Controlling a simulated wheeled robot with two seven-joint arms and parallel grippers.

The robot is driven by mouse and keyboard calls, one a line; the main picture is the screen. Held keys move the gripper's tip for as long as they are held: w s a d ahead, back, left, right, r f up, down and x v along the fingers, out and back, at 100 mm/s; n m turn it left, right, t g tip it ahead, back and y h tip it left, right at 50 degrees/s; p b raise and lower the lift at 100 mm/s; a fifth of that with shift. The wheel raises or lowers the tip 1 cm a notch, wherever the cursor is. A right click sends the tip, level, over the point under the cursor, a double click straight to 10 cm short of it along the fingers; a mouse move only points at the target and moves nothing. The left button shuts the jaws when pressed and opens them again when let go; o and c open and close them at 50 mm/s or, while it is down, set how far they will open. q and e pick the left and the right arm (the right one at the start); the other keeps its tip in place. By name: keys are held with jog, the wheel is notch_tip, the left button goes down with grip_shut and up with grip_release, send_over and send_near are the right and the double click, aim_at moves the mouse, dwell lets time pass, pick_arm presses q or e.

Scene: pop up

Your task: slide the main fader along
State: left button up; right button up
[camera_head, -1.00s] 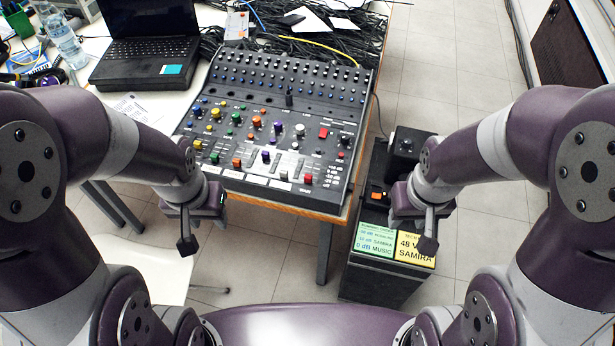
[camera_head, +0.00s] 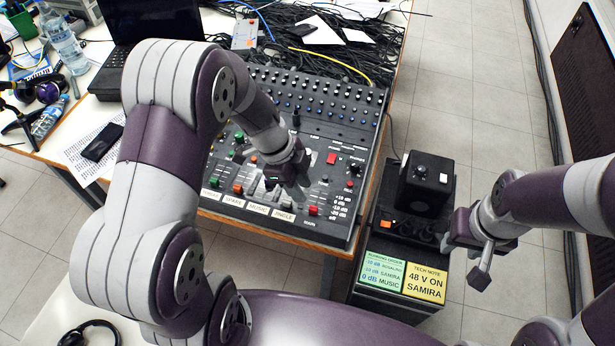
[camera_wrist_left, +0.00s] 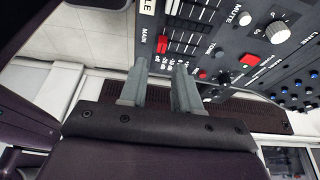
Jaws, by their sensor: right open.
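The mixing console (camera_head: 366,130) lies on the table with its faders along the near edge. The main fader has a red cap (camera_head: 313,210) near the console's front right. In the left wrist view this red cap (camera_wrist_left: 162,45) shows beside the "MAIN" label, just beyond and between my fingertips. My left gripper (camera_head: 300,190) reaches over the console, just up and left of the red cap. In the left wrist view my left gripper's fingers (camera_wrist_left: 160,72) stand apart with nothing between them. My right gripper (camera_head: 484,268) is open and empty, right of the black box.
A black box (camera_head: 424,185) with a knob stands right of the console on a dark case bearing a green note (camera_head: 381,272) and a yellow note (camera_head: 425,282). A laptop (camera_head: 150,22), bottle (camera_head: 62,42) and cables lie behind. A red button (camera_head: 331,158) sits above the faders.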

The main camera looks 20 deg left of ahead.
aim_at(312, 208)
pick_arm(q)
jog(key=b+x, duration=0.3)
jog(key=x, duration=0.5)
jog(key=shift+f+b, duration=0.25)
jog(key=shift+b, duration=0.05)
jog(key=shift+w+r, duration=0.15)
jog(key=shift+r, duration=0.1)
grip_shut()
jog(key=shift+w+r+b, duration=0.1)
jog(key=shift+w+b, duration=0.2)
jog(key=shift+w, duration=2)
jog(key=shift+o, duration=0.5)
grip_release()
jog(key=shift+o, duration=0.6)
jog(key=shift+s, duration=0.15)
jog(key=shift+r, duration=0.1)
